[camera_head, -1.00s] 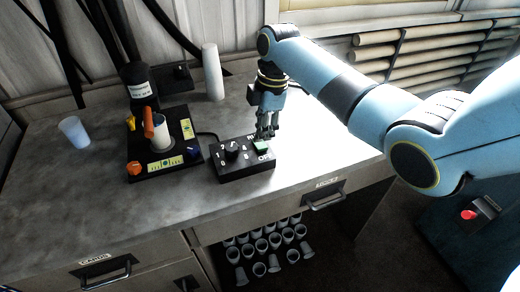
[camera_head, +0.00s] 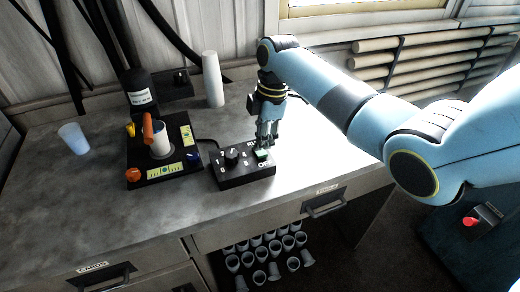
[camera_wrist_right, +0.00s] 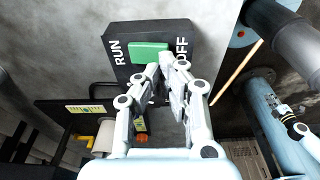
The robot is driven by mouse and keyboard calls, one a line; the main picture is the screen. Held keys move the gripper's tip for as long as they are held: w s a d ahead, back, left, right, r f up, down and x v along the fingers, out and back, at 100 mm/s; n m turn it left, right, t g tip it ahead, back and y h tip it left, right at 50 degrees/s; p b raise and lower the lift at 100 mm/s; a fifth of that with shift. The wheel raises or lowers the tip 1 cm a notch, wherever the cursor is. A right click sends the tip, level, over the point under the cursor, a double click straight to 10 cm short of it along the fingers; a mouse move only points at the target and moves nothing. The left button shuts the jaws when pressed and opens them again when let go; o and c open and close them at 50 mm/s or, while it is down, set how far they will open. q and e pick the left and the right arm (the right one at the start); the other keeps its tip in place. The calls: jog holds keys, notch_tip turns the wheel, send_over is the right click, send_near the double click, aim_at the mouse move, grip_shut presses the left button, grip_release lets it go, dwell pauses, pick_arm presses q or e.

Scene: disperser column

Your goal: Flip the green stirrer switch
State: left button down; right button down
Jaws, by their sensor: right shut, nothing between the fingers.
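The green stirrer switch (camera_head: 262,155) sits on the right part of a black control box (camera_head: 240,179) on the bench. In the right wrist view the green switch (camera_wrist_right: 149,52) lies between the white words RUN and OFF on the box (camera_wrist_right: 203,20). My right gripper (camera_head: 263,147) points down over the switch, its fingers shut and empty. In the right wrist view the fingertips (camera_wrist_right: 166,60) are at the switch's OFF-side edge; I cannot tell whether they touch it. The fingers partly hide the switch in the head view. My left gripper is not in view.
A black stand (camera_head: 140,180) with a white cup (camera_head: 161,146) and an orange handle is left of the box. A dark bottle (camera_head: 138,92), a white cylinder (camera_head: 213,80) and a translucent cup (camera_head: 73,138) stand farther back. The bench front left is clear.

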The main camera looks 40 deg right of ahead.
aim_at(262, 154)
jog(key=shift+f+b, duration=0.7)
jog(key=shift+f, duration=0.4)
dwell(0.9)
notch_tip(262, 154, up, 5)
jog(key=p, duration=0.5)
jog(key=shift+r+p, duration=0.55)
jog(key=shift+r, duration=0.5)
